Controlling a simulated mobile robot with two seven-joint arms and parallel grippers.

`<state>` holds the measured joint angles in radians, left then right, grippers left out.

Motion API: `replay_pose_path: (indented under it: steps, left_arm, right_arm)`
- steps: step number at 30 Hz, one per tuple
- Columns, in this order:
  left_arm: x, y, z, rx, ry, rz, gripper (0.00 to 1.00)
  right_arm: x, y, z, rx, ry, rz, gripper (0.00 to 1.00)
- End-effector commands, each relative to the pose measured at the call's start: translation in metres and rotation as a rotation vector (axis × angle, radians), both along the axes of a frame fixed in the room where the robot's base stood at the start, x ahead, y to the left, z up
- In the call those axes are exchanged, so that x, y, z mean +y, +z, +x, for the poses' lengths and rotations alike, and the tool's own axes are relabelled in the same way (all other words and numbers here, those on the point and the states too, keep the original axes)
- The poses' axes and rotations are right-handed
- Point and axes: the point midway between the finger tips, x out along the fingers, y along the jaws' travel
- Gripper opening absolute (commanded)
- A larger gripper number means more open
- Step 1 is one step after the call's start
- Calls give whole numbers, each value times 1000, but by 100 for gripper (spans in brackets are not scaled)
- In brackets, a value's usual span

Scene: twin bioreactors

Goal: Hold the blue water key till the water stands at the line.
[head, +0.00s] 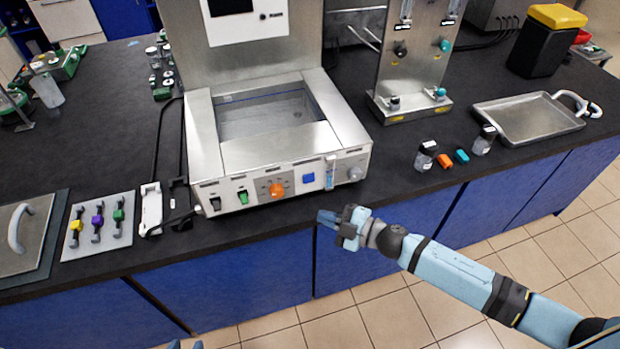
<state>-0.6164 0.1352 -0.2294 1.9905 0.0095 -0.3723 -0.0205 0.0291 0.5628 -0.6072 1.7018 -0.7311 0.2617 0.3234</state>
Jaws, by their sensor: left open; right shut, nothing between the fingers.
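A blue line (262,95) runs along the bath's inner back wall. The basin (265,118) looks grey inside, and I cannot tell where any water surface stands. A small upright gauge (331,171) with a bluish tube is right of the key. My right gripper (328,218) is shut and empty, in front of the bench edge, below and apart from the key. My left gripper (186,345) is open, with only its fingertips showing at the bottom edge.
Small bottles (425,158) and a steel tray (527,118) stand to the right. A rack of coloured clamps (97,226) lies to the left.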

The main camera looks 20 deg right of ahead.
Motion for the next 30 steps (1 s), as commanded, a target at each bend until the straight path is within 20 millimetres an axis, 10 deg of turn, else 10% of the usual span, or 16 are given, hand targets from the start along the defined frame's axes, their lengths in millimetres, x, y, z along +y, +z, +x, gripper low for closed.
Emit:
replay_pose_path:
  steps: [11, 30]
  left_arm:
    - [1, -2, -1, 0, 0, 1, 43]
    - [-3, -14, -1, 4, -6, -3, 43]
  right_arm:
    - [1, 0, 5, 0, -3, 2, 0]
    - [3, 0, 81, 1, -4, 2, 0]
